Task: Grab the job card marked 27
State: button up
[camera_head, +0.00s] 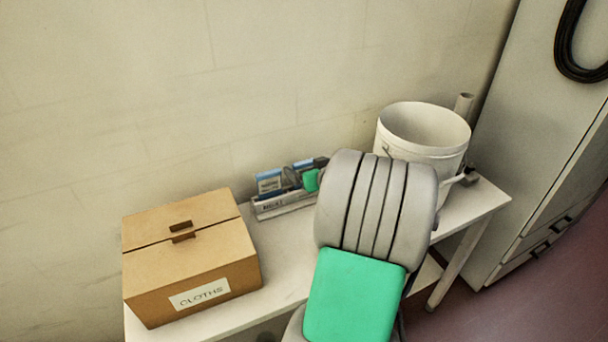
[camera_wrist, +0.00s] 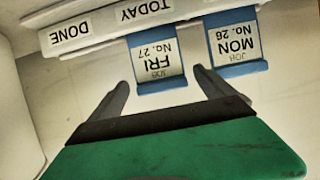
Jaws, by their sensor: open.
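The job card marked 27 (camera_wrist: 157,66) has a blue frame and a white face reading "FRI, JOB No. 27", upside down in the wrist view. It sits at the rack's "TODAY" label. The card marked 26 (camera_wrist: 236,45), "MON", is to its right in that view. My gripper (camera_wrist: 165,82) is open and empty, its dark fingertips on either side of card 27's near end in the picture. I cannot tell whether they touch it. In the head view my gripper (camera_head: 296,179) is at the rack, and my arm hides part of the scene.
The label rack (camera_head: 283,211) stands on a white table (camera_head: 283,259) against the wall. A cardboard box marked "CLOTHS" (camera_head: 190,261) is left of it. A white bucket (camera_head: 423,130) is to the right, behind my arm. A grey cabinet (camera_head: 535,120) stands farther right.

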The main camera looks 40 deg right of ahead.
jog(key=shift+x, duration=0.85)
jog(key=shift+a, duration=0.1)
jog(key=c, duration=1.4)
jog(key=shift+r, duration=0.1)
